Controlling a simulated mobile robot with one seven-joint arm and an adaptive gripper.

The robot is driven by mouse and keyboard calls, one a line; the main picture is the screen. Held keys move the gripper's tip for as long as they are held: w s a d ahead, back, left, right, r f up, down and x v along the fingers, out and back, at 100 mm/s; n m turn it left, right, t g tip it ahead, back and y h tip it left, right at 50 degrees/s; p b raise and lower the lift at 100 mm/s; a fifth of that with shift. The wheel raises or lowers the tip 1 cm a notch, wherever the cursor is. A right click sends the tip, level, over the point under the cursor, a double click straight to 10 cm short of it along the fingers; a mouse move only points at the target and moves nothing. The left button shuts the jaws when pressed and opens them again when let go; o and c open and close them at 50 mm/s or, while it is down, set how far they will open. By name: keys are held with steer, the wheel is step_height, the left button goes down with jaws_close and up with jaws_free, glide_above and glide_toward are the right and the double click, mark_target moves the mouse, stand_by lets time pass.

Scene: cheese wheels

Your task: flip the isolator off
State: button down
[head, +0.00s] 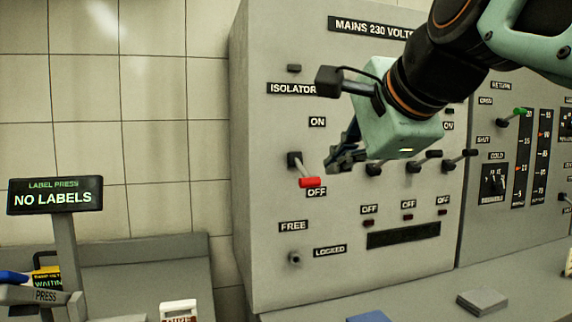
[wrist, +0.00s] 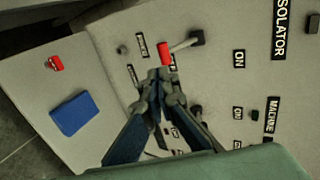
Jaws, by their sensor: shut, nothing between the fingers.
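The isolator is a lever with a red tip (head: 309,182) on the grey panel (head: 270,210), under the ISOLATOR and ON labels. In the head view it points down and outward, its red tip at the OFF label (head: 316,192). My gripper (head: 335,166) is shut and empty, just right of the red tip. In the wrist view the closed fingers (wrist: 162,75) lie close to the red tip (wrist: 165,53); I cannot tell whether they touch it. The lever's shaft and base (wrist: 197,38) show clear of the fingers.
Several black-tipped levers (head: 415,166) stand right of the isolator, partly behind my gripper. A keyed lock (head: 295,258) sits below, between FREE and LOCKED labels. A blue block (wrist: 75,114) and a small red item (wrist: 55,63) lie on the bench. A label press display (head: 55,195) stands at left.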

steer(key=v, duration=0.5)
steer(key=shift+s+d+f+p, duration=0.15)
steer(key=shift+s+d+p, duration=0.05)
steer(key=shift+s+p, duration=0.25)
